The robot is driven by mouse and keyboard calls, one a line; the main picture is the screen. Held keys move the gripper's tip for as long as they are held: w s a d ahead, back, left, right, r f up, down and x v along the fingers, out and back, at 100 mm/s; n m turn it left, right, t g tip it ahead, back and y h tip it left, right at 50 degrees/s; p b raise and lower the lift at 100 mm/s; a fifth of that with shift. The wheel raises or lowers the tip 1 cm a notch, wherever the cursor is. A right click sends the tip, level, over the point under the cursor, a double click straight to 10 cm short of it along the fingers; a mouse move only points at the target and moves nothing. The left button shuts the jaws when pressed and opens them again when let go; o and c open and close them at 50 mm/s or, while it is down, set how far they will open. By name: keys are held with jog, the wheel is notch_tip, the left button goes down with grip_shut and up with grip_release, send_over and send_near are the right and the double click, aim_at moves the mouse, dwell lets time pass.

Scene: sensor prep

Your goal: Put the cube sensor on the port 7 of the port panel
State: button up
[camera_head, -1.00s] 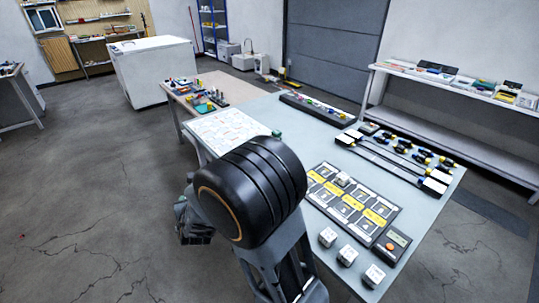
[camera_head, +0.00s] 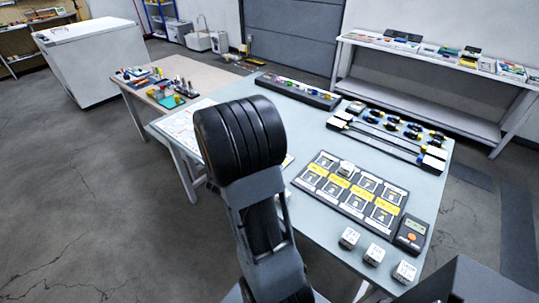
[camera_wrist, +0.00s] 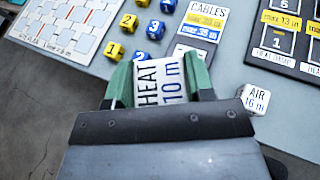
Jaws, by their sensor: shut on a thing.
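My gripper (camera_wrist: 160,80) has green fingers shut on a white cube sensor (camera_wrist: 160,84) marked "HEAT 10 m" in the wrist view. In the head view my arm hides the gripper and this cube. The port panel (camera_head: 398,218), dark with two rows of ports and yellow labels, lies on the table right of my arm. Port 7 (camera_head: 368,184) appears to be in its far row and looks empty. A small white cube (camera_head: 345,167) sits on the far row, left of port 7. In the wrist view only part of the panel (camera_wrist: 267,58) shows, at upper right, away from the gripper.
White cubes (camera_head: 349,237) stand in a row along the near edge, one marked "AIR 16 m" (camera_wrist: 256,99). A handheld meter (camera_head: 411,234) is at the panel's right end. Blue and yellow numbered cubes (camera_wrist: 115,50) and a printed grid sheet (camera_wrist: 62,25) lie beyond the gripper.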

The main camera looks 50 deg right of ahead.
jog(key=s+d+f+m+g+h, duration=0.1)
jog(key=s+d+m+g, duration=0.45)
jog(key=s+d, duration=0.65)
jog(key=p, duration=0.2)
send_over(297, 168)
jog(key=shift+g, duration=0.35)
jog(key=f, duration=0.6)
jog(key=a+f, duration=0.1)
jog(key=f, duration=0.1)
jog(key=shift+s+f, duration=0.2)
jog(key=shift+f, duration=0.2)
jog(key=shift+w+d+f, duration=0.1)
jog(key=shift+d+f, duration=0.15)
jog(key=f, duration=0.2)
jog(key=shift+d+f+p, duration=0.25)
jog(key=shift+f+p, duration=0.05)
jog(key=shift+f, duration=0.05)
jog(key=shift+w+f, duration=0.1)
jog(key=shift+f, duration=0.3)
